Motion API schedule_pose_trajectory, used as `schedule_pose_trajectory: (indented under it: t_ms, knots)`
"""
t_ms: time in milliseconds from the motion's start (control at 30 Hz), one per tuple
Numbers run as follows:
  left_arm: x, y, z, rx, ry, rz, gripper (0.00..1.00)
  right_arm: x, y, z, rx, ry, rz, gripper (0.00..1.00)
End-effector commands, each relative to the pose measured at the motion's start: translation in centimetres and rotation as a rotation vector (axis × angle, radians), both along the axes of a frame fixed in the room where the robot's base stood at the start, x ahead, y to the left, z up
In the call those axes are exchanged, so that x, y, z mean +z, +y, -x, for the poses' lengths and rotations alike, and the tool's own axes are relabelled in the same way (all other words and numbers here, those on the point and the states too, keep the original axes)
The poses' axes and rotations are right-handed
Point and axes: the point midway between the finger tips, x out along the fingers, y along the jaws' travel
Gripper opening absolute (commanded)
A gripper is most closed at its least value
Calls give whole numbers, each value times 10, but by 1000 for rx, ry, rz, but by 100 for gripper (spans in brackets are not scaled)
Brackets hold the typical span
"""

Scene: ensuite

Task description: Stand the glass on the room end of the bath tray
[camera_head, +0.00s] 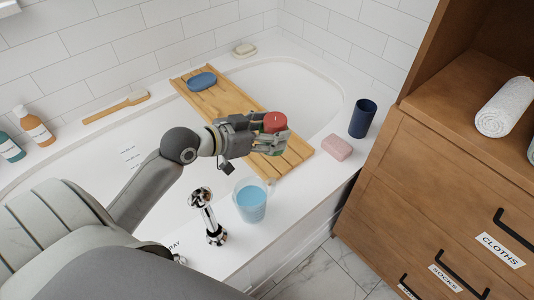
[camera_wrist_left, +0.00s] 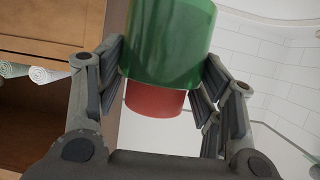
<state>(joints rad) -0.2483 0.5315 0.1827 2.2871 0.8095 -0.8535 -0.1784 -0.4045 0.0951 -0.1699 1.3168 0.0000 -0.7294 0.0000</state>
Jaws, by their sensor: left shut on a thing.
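My left gripper (camera_head: 262,138) is shut around a green cylinder (camera_wrist_left: 168,40) with a narrower red part (camera_head: 275,122). The red part is uppermost in the head view. I cannot tell whether this is a tinted glass with something red in it or a capped container. It appears above or at the room end of the wooden bath tray (camera_head: 240,103); contact with the slats is hidden. A clear tumbler with blue contents (camera_head: 250,199) stands upright on the bath rim, near the tray's room end. My right gripper is not in view.
A chrome tap (camera_head: 208,215) stands left of the tumbler. A pink soap (camera_head: 337,147) and dark blue cup (camera_head: 362,118) are on the rim to the right. A blue oval thing (camera_head: 201,81) lies on the tray's wall end. A wooden drawer unit (camera_head: 430,190) stands at right.

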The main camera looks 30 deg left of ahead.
Motion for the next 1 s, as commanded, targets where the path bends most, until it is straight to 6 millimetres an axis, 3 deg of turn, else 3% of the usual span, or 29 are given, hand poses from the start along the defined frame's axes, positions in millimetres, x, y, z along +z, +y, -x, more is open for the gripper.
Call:
schedule_pose_trajectory:
  t_ms: [33, 133, 467, 933, 1000]
  knots:
    - [-22, 5, 3, -6, 1, -5, 35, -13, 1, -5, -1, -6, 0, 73]
    - [-39, 13, 7, -16, 0, -5, 35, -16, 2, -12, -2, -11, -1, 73]
    - [-59, 25, 9, -25, -4, 0, 35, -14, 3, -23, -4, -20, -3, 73]
    - [-98, 41, -82, -23, -6, 2, 35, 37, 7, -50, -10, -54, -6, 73]
    - [-114, 42, -89, -24, -2, 4, 35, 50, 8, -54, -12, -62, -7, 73]
